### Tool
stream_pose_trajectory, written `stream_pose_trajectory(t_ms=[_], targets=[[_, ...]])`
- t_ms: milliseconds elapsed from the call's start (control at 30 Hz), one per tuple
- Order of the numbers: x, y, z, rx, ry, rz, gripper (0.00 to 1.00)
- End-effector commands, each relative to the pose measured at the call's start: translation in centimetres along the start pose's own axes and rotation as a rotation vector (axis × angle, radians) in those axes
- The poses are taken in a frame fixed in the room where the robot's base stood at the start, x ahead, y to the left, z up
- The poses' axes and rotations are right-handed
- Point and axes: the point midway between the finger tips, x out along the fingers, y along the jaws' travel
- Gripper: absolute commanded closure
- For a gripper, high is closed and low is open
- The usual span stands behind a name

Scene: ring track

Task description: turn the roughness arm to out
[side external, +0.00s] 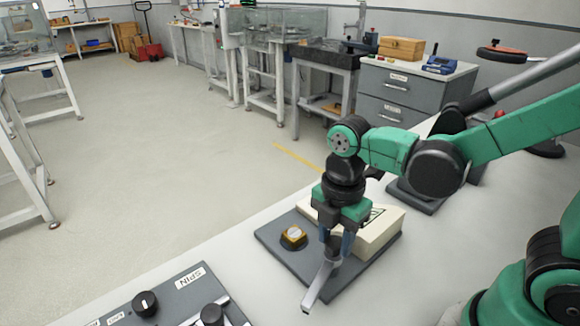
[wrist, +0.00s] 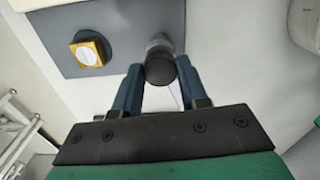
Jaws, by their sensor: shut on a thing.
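The roughness arm seems to be the pale metal lever (side external: 320,283), which slants down from my fingertips past the front edge of a dark grey base plate (side external: 272,238). My gripper (side external: 336,252) points down over the plate with its blue fingers closed at the lever's upper end. In the wrist view, a round black knob (wrist: 160,70) sits between the fingertips of my gripper (wrist: 160,78). A grey stem shows behind the knob. My gripper hides part of the lever's upper end. I cannot read any out mark.
A beige box (side external: 378,232) stands behind my gripper. A SPIN panel (side external: 180,290) with black knobs lies at front left.

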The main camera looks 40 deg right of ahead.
Motion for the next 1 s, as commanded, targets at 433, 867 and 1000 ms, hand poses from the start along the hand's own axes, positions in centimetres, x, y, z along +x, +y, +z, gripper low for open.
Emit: stream_pose_trajectory(t_ms=[433,867,1000], targets=[[0.0,0.0,0.0,-0.007,0.001,0.001,0.48],[-0.2,0.0,0.0,-0.005,0.0,0.0,0.3],[-1.4,0.1,0.0,-0.006,0.0,0.0,0.3]])
